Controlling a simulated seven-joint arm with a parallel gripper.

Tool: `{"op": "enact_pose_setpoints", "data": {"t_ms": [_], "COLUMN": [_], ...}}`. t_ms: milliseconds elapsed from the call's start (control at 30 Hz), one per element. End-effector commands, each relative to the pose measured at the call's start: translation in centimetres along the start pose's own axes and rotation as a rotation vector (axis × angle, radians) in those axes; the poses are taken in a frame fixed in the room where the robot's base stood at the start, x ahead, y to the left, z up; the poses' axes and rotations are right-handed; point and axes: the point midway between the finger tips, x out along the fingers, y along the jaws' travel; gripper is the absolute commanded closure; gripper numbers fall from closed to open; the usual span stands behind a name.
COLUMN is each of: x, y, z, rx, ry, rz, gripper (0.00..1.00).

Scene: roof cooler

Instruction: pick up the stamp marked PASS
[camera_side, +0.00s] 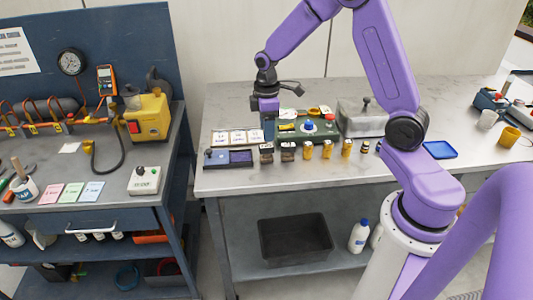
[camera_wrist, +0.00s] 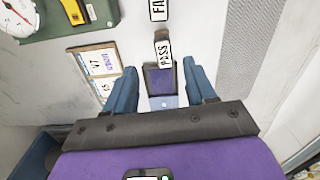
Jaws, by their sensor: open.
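The PASS stamp (camera_wrist: 164,52) shows a white label with black letters in the wrist view, just beyond the fingertips. In the side view it is the dark stamp (camera_side: 266,154) nearest the ink pad, on the bench. My gripper (camera_wrist: 160,68) is open and empty. In the side view my gripper (camera_side: 268,132) hangs above the bench, behind the stamp row. The purple ink pad (camera_wrist: 159,80) shows between the fingers. The second stamp (camera_wrist: 157,10), its label partly cut off and reading "FA", lies beyond PASS; it also shows in the side view (camera_side: 288,151).
White cards (camera_side: 238,136) lie behind the ink pad. A green case (camera_side: 309,128) with a blue knob stands behind the stamps. Several small yellow-marked items (camera_side: 327,150) continue the row rightward. A grey box (camera_side: 362,118) stands farther right. The bench front edge is clear.

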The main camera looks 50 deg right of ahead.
Motion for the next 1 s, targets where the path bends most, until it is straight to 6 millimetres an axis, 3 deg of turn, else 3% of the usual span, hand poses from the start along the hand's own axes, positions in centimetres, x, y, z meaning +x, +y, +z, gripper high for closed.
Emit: {"op": "enact_pose_setpoints", "data": {"t_ms": [333,633,967,1000], "x": [2.8,6.6,7.1,7.1], "y": [-0.2,-0.6,-0.5,-0.5], "z": [-0.1,-0.2,-0.2,-0.2], "rx": [-0.001,0.000,0.000,0.000], "ry": [0.000,-0.001,0.002,0.002], "rz": [0.000,-0.001,0.001,0.001], "gripper": [0.45,0.45,0.45,0.54]}}
